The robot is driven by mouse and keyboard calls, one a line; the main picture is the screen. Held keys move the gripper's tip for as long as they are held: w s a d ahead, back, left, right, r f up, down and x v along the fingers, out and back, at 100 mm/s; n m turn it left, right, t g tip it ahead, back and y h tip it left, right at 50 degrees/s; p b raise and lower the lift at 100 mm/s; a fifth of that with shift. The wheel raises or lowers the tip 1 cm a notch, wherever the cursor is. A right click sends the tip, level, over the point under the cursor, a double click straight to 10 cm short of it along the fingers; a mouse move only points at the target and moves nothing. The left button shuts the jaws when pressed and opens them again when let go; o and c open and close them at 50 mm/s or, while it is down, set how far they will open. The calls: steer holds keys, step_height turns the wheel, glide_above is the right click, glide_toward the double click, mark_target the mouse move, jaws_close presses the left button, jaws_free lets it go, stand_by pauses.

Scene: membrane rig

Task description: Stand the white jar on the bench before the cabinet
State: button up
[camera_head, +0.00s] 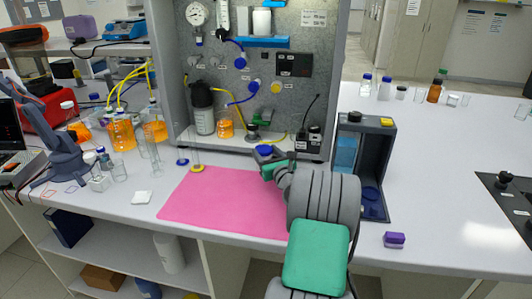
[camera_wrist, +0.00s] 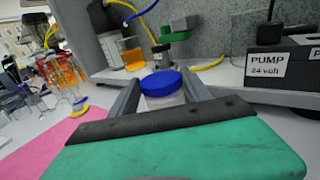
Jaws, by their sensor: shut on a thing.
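The white jar (camera_wrist: 160,84) has a blue lid and a pale body. My gripper (camera_wrist: 160,77) is shut on it, with one finger on each side below the lid. In the head view the blue lid (camera_head: 264,149) shows at the tip of my gripper (camera_head: 268,157), in front of the cabinet's lower opening. My gripper hides most of the jar's body, and whether its base touches anything cannot be seen. The grey cabinet (camera_head: 178,75) stands on the white bench (camera_head: 430,200). A pink mat (camera_head: 215,200) lies on the bench before it, partly under my arm.
A dark bottle (camera_head: 202,110), an orange beaker (camera_head: 225,124) and a pump box (camera_head: 308,143) stand inside the cabinet. A dark open box (camera_head: 376,190) stands right of my arm, and a purple block (camera_head: 394,240) lies near the front edge. Glassware crowds the left; the mat's left part is clear.

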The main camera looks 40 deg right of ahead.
steer(key=shift+f, duration=0.15)
steer(key=o, duration=1.4)
steer(key=shift+f, duration=0.15)
steer(key=shift+o, duration=0.2)
